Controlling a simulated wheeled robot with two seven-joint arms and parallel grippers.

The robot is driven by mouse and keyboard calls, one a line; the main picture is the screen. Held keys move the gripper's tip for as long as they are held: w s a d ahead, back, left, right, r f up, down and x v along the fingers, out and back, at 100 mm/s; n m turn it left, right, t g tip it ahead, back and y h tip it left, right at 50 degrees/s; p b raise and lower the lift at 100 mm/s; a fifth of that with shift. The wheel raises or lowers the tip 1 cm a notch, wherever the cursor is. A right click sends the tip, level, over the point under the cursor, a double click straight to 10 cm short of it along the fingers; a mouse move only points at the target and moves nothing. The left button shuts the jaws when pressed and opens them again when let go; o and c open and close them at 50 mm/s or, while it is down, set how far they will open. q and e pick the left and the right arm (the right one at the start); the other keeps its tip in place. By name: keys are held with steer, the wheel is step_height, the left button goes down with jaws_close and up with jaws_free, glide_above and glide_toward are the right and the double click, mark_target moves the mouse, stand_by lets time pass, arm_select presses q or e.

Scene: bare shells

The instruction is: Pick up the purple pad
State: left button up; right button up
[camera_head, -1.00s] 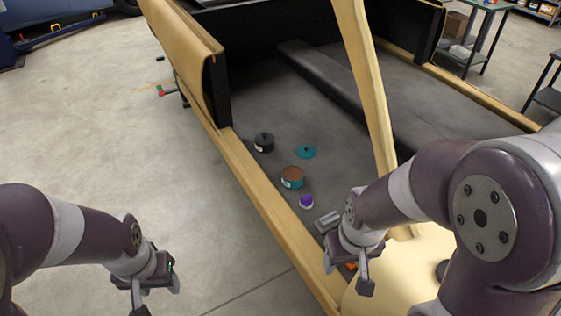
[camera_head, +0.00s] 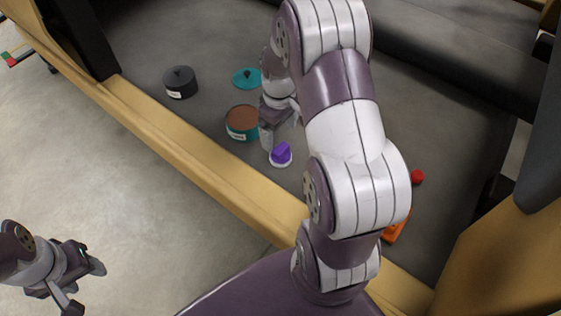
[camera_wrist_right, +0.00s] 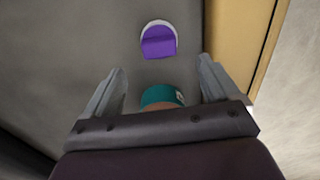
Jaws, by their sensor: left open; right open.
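The purple pad (camera_head: 281,153) has a white base and sits on the grey floor of the shell, near the teal tin. In the right wrist view the purple pad (camera_wrist_right: 158,42) lies ahead of the fingers, roughly midway between them and apart from them. My right gripper (camera_head: 283,136) is open and close above the pad, partly hidden by its own arm in the head view. Its two fingers show in the wrist view (camera_wrist_right: 160,88), with nothing held. My left gripper (camera_head: 84,284) is open and empty, outside the shell at the lower left.
A teal tin (camera_head: 241,122) with brown contents stands beside the right gripper. A teal lid (camera_head: 247,78) and a black lidded pot (camera_head: 180,82) are further back. A wooden rail (camera_head: 170,140) edges the shell. Orange and red items (camera_head: 417,177) lie right of my arm.

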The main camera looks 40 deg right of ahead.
mark_target(281, 148)
step_height(281, 148, down, 3)
steer(key=shift+r, duration=0.15)
step_height(281, 148, down, 5)
steer(key=b, duration=0.2)
steer(key=shift+s+d+b, duration=0.1)
steer(key=shift+b, duration=0.25)
steer(key=shift+c, duration=1.3)
steer(key=c, duration=0.9)
